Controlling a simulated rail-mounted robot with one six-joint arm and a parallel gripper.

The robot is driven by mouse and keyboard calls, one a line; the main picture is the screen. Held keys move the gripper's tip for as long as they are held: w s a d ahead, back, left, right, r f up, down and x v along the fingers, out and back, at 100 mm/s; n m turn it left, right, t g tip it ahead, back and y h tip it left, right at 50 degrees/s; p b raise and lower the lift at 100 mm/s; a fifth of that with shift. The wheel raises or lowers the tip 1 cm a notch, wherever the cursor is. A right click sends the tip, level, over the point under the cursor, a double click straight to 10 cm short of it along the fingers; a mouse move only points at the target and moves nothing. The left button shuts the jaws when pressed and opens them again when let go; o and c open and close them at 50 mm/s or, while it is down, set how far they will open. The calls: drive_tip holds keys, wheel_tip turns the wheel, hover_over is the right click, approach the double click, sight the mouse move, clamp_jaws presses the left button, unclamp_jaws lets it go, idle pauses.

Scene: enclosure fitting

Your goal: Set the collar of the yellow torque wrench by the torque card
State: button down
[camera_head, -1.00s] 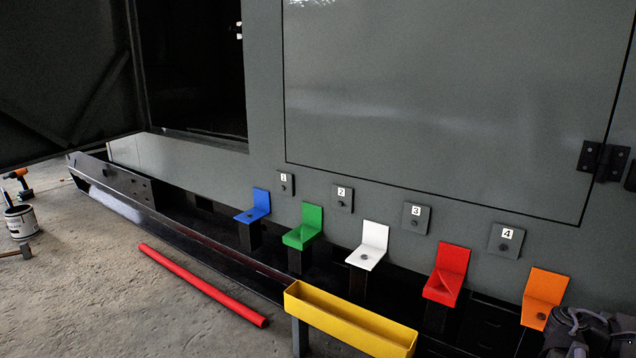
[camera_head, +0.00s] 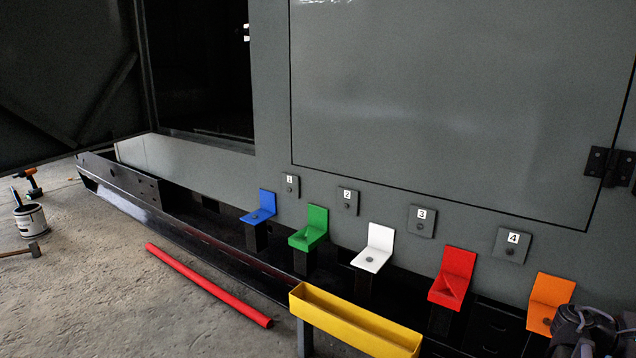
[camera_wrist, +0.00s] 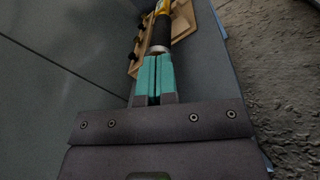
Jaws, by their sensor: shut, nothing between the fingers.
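My gripper (camera_wrist: 154,62) shows in the wrist view with its teal fingers together and nothing between them. The yellow torque wrench (camera_wrist: 161,8) is just beyond the fingertips, partly cut off by the top edge of the picture. Its dark and silvery collar end (camera_wrist: 160,38) points toward the fingertips; I cannot tell whether they touch. The wrench lies at a tan holder (camera_wrist: 184,20) with dark knobs. The collar's marks are too small to read. I do not see the torque card in either view.
In the head view, blue (camera_head: 267,201), green (camera_head: 316,221), white (camera_head: 380,240), red (camera_head: 457,268) and orange (camera_head: 551,290) brackets stand along a grey cabinet (camera_head: 440,90). A yellow trough (camera_head: 350,322) is in front. A red tube (camera_head: 205,283) lies on the floor.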

drive_tip(key=shift+s+d, duration=0.25)
drive_tip(key=shift+r+p, duration=0.4)
drive_tip(key=shift+p, duration=0.05)
drive_tip(key=shift+w+a+f, duration=0.15)
drive_tip(key=shift+w+a, duration=0.1)
drive_tip(key=shift+a, duration=0.35)
drive_tip(key=shift+v, duration=2.2)
drive_tip(key=shift+w, duration=0.15)
drive_tip(key=shift+w+f+n+b, duration=0.1)
drive_tip(key=shift+w+n+b, duration=0.2)
drive_tip(key=shift+w, duration=0.3)
drive_tip(key=shift+w+f+n+g+y, duration=0.1)
drive_tip(key=shift+w+n+g+y, duration=0.25)
drive_tip(key=shift+n, duration=0.45)
drive_tip(key=shift+s+d+n+g, duration=0.1)
drive_tip(key=shift+s+d+n, duration=0.45)
drive_tip(key=shift+d, duration=0.35)
drive_tip(key=shift+s+d+n+g, duration=0.1)
drive_tip(key=shift+s+d+n, duration=0.35)
drive_tip(key=shift+s+d, duration=0.35)
drive_tip(key=shift+s+d+n+g, duration=0.1)
drive_tip(key=shift+s+d+n, duration=0.4)
drive_tip(key=shift+d, duration=0.5)
